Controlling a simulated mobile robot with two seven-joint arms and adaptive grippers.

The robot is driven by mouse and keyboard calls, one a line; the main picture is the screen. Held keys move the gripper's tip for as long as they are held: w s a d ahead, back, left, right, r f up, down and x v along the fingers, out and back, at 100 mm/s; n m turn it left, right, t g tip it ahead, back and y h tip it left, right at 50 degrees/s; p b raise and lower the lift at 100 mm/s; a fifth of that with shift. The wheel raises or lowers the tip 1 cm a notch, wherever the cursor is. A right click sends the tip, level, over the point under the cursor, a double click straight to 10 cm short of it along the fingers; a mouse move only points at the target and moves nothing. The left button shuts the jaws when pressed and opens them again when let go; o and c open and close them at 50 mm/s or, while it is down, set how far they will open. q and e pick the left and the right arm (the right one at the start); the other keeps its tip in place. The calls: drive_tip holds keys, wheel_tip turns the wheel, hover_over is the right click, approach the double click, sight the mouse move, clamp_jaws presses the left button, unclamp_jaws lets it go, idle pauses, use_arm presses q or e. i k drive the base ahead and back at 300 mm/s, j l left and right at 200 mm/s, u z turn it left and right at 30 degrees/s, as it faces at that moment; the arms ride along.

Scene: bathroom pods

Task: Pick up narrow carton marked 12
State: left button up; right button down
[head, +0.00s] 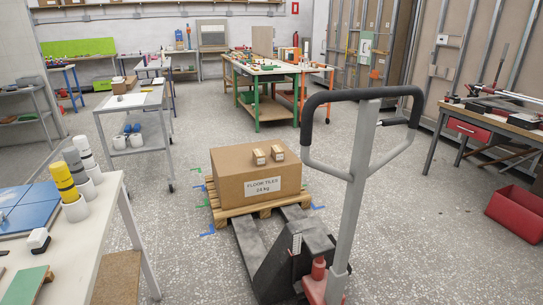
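Two small tan cartons stand side by side on top of a large brown box (232,187) labelled "FLOOR TILES 24 kg". The left small carton (259,157) and the right small carton (278,153) each have a pale label, too small to read, so I cannot tell which, if either, is marked 12. The large box sits on a wooden pallet (226,214). Neither of my grippers is in view.
A pallet jack with a tall looped handle (361,150) stands in front of the pallet. A white table (90,240) with tubes fills the left front. A workbench (510,128) and red bin (517,214) stand right.

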sight(277, 153)
drive_tip(key=z, duration=0.2)
drive_tip(key=i+l+z, duration=0.2)
drive_tip(key=l, duration=0.15)
drive_tip(key=l+z, duration=0.25)
drive_tip(key=l, duration=0.15)
drive_tip(key=i+l+z, duration=0.2)
drive_tip(key=l, duration=0.15)
drive_tip(key=i+l+z, duration=0.85)
drive_tip(key=i+u, duration=0.1)
drive_tip(key=i, duration=0.45)
drive_tip(key=i+l+u, duration=0.15)
drive_tip(key=i, duration=0.35)
drive_tip(key=i+l+u, duration=0.1)
drive_tip(key=i, duration=0.45)
drive_tip(key=i+u, duration=0.45)
drive_tip(key=i, duration=0.15)
drive_tip(key=i+l+u, duration=0.15)
drive_tip(key=i+u, duration=0.7)
drive_tip(key=i, duration=0.3)
drive_tip(key=i+l+u, duration=0.15)
drive_tip(key=i+u, duration=0.25)
drive_tip(key=i, duration=0.25)
drive_tip(key=i+j+u, duration=0.2)
drive_tip(key=i+u, duration=0.75)
drive_tip(key=i, duration=0.15)
